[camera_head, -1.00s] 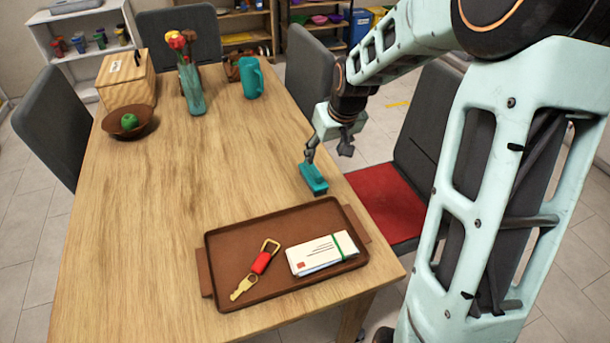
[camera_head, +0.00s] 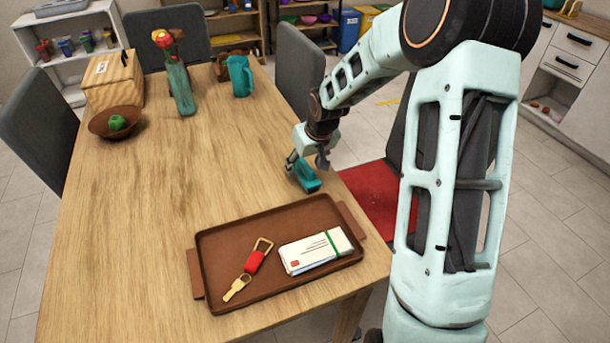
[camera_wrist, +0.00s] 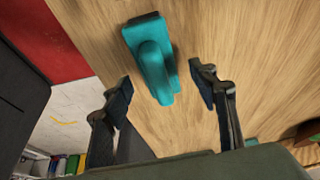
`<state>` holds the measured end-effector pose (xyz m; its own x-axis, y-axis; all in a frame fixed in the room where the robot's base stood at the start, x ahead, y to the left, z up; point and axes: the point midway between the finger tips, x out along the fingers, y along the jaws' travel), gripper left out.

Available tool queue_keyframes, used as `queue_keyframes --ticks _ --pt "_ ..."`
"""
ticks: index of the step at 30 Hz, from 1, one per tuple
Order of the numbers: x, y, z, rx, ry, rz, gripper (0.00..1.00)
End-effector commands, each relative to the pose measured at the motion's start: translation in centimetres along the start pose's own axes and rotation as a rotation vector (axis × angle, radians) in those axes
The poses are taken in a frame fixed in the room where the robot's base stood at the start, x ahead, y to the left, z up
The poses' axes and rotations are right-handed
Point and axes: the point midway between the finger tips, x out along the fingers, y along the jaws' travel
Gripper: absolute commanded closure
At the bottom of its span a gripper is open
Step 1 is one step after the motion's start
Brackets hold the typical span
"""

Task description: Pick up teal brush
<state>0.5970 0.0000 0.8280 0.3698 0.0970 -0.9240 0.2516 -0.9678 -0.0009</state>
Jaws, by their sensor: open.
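The teal brush (camera_head: 306,178) lies on the wooden table near its right edge, just beyond the tray. In the wrist view the brush (camera_wrist: 152,58) lies with its dark bristle edge away from me and its raised handle toward me. My gripper (camera_head: 307,165) is over the brush, pointing down. In the wrist view my gripper (camera_wrist: 160,88) is open, with one finger on each side of the brush's handle end. No contact with the brush shows, and the exact height gap cannot be told.
A brown tray (camera_head: 215,245) with a key on a red fob (camera_head: 252,262) and banded envelopes (camera_head: 316,251) stands nearby. A teal jug (camera_head: 240,77), a vase (camera_head: 181,90), a bowl (camera_head: 97,127) and a wooden box (camera_head: 113,85) stand farther back.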

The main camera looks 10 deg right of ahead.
Motion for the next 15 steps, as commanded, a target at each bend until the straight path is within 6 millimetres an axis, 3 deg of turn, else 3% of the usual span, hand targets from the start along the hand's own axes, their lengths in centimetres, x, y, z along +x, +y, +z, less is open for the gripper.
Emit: queue_keyframes --ticks 3,10,15 --pt "1.08 0.05 0.04 0.000 0.000 0.000 0.46" --pt "1.21 0.06 0.01 0.000 0.001 0.001 0.46" --pt "1.19 0.06 0.02 0.000 0.001 0.001 0.63"
